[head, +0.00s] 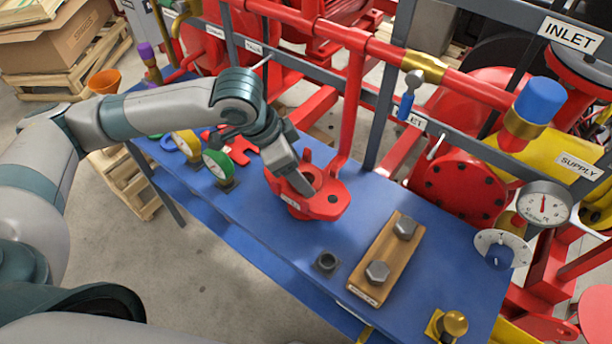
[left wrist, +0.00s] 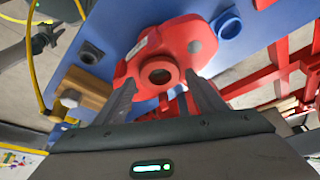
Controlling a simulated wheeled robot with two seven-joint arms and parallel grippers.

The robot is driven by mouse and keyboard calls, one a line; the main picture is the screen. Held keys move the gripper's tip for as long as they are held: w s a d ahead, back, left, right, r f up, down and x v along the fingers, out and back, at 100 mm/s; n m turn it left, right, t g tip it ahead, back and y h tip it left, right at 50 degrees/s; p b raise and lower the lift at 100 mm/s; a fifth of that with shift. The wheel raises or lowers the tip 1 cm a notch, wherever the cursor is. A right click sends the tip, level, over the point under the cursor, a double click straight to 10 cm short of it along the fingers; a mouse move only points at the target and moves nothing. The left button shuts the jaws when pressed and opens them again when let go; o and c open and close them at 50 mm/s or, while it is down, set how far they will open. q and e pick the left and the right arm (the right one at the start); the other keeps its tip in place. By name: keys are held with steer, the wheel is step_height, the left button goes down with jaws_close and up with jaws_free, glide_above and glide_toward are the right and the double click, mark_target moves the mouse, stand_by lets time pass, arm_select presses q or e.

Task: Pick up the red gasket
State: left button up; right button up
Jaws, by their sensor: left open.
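A flat red piece (head: 240,150) lies on the blue bench behind the gauges, partly hidden by them and my left arm; it may be the red gasket, but I cannot tell for sure. My left gripper (head: 304,186) points down at a red flanged housing (head: 325,205) with a round opening and side ears. In the left wrist view, my open left gripper (left wrist: 163,95) has its fingers apart, with the housing (left wrist: 125,72) and its dark central hole ahead between them. Nothing shows held. My right gripper is not in view.
A red pipe (head: 352,110) rises behind the housing. The bench's front middle is clear.

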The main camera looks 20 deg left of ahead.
arm_select(q)
steer(key=shift+x, duration=0.8)
steer(key=shift+c, duration=0.6)
steer(key=c, duration=0.7)
steer(key=shift+r, duration=0.15)
